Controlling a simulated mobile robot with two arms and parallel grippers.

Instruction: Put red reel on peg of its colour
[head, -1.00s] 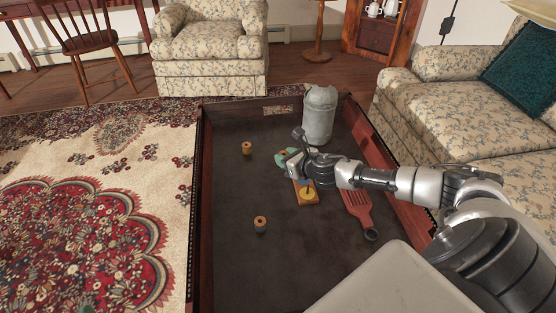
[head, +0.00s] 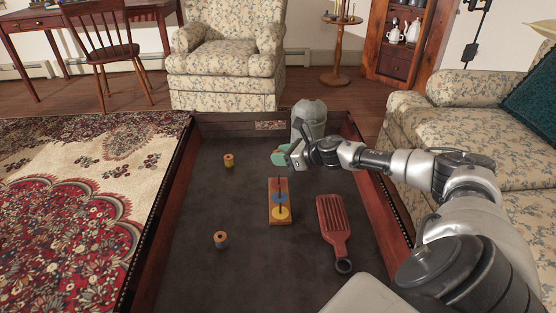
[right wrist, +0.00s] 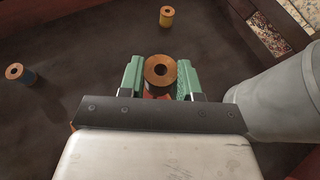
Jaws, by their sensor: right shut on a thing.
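My right gripper (head: 282,155) has green fingers and is beyond the far end of the peg board in the head view. In the right wrist view, the gripper (right wrist: 160,78) is shut on the red reel (right wrist: 159,68), whose copper-coloured top and hole face the camera. The reel's side is mostly hidden between the fingers. The wooden peg board (head: 271,207) has a blue disc (head: 280,198) and a yellow disc (head: 282,213) in a row, with upright pegs. The far end of the board looks plain reddish. My left gripper is not in view.
A yellow reel (head: 228,161) and a blue reel (head: 220,240) stand left of the board. A red slotted spatula (head: 334,224) lies to its right. A grey canister (head: 309,118) stands close behind the gripper. The dark tray floor (head: 190,215) has raised wooden walls.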

